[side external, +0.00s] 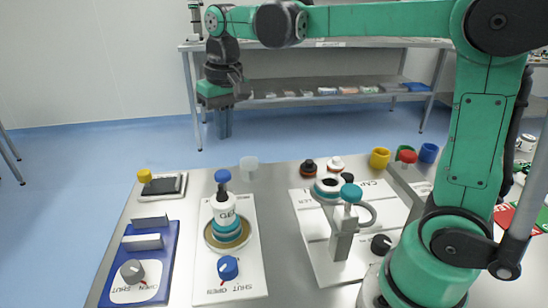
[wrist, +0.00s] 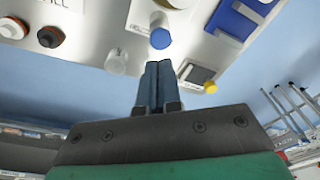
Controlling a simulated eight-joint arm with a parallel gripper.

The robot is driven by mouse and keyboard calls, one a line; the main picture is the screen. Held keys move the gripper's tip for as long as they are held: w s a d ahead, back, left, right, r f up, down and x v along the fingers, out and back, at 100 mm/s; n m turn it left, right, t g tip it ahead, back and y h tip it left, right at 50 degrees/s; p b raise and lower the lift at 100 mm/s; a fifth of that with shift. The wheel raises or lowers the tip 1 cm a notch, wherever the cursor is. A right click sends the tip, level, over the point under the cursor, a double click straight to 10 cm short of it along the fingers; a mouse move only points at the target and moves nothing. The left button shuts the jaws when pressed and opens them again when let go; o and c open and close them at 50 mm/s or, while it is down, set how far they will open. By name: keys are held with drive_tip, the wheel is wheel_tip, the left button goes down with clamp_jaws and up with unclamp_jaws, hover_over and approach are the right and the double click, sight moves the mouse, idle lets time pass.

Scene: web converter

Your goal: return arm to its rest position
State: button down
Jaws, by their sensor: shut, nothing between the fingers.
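My gripper (side external: 223,130) hangs from my green arm at the upper left of the side external view. It points down, beyond the far edge of the table and above floor level. In the wrist view my gripper (wrist: 158,66) has its two dark fingers pressed together, with nothing between them. The fingertips are apart from every object on the table. My arm is stretched out nearly level from its upright link at the right.
The table (side external: 275,225) holds a blue panel with a knob (side external: 132,271), a white plate with a blue-topped fixture (side external: 222,177), a teal-topped fixture (side external: 351,193) and several coloured cups. A grey bench (side external: 330,42) stands behind. Floor between them is clear.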

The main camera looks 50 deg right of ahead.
drive_tip(key=s+f+n+t, duration=0.2)
drive_tip(key=s+f+t, duration=0.3)
drive_tip(key=s, duration=0.4)
drive_tip(key=shift+s+a+t, duration=0.3)
drive_tip(key=shift+s+t, duration=0.05)
drive_tip(key=shift+t, duration=0.05)
idle(1.0)
